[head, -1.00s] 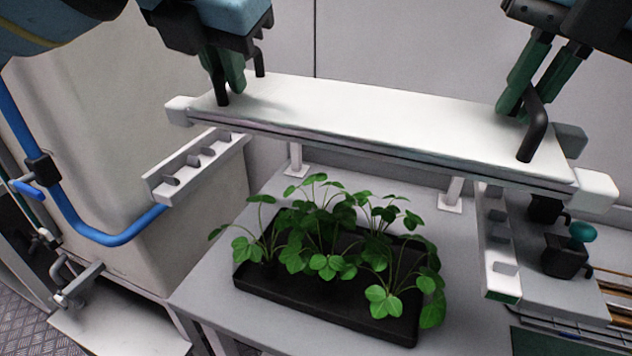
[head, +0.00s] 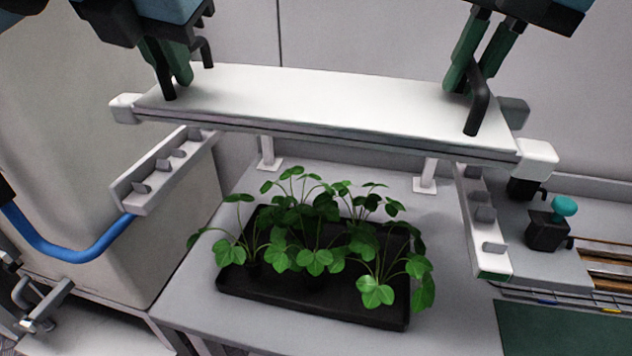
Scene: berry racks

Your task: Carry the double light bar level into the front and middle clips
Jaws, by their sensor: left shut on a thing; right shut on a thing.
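The double light bar (head: 320,104) is a long white panel with pale end caps, held above the plant tray and nearly level, its right end lower in the picture. My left gripper (head: 178,85) is shut on the black handle near its left end. My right gripper (head: 468,92) is shut on the black handle near its right end. The left clip rail (head: 150,180) and the right clip rail (head: 484,225) each have several notches and lie below the bar's ends. The bar hides the rear ends of both rails, and it appears apart from the visible notches.
A black tray (head: 300,300) of leafy green plants (head: 315,235) stands on the grey table (head: 190,310) between the rails. A blue hose (head: 90,250) curves at the left. A black device with a teal knob (head: 563,207) stands at the right.

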